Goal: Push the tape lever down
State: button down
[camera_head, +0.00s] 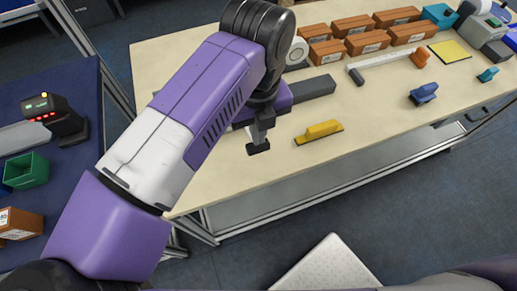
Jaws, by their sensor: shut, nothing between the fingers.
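My gripper (258,148) is shut and empty, pointing down over the near left part of the cream table (380,140). I cannot tell its height above the tabletop. A white roll (298,50), possibly tape, shows just right of my arm, beyond the gripper. A long dark grey block (312,88) extends right from behind my wrist. I cannot make out a tape lever for certain.
A yellow-handled tool (322,131) lies right of the gripper. Several brown boxes (352,25) stand behind. A white bar (385,60), a blue-handled object (424,94) and a yellow pad (449,51) lie rightward. The table's front middle is clear. A scanner-like device (65,118) stands on the left blue table.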

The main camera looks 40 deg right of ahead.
aim_at(258, 150)
jog(key=shift+w+f+b, duration=0.1)
jog(key=shift+f+b, duration=4)
jog(key=shift+b, duration=0.5)
jog(key=shift+r, duration=0.15)
